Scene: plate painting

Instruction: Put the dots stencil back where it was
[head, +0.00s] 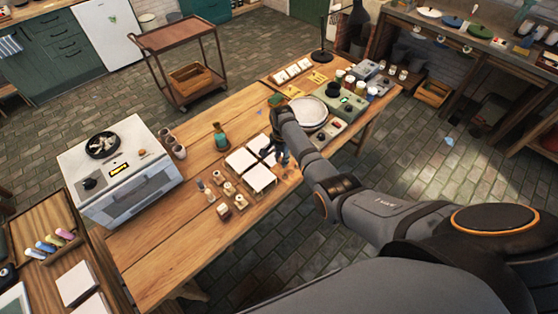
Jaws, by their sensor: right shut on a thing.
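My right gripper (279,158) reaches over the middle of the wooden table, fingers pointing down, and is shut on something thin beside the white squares. I take this to be the dots stencil, but the fingers and wrist cover much of it and no dot pattern can be made out. White square sheets lie in a group just left of the gripper: one at the left (241,160), one at the front (259,179) and one at the back (258,143). Which of them are stencils is too small to tell. My left gripper is out of view.
Small jars and blocks (224,210) stand in front of the sheets, a green bottle (220,139) behind them. A round plate (308,113) sits on a pale green device to the right. A white oven (118,170) stands left. The table's left front is bare.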

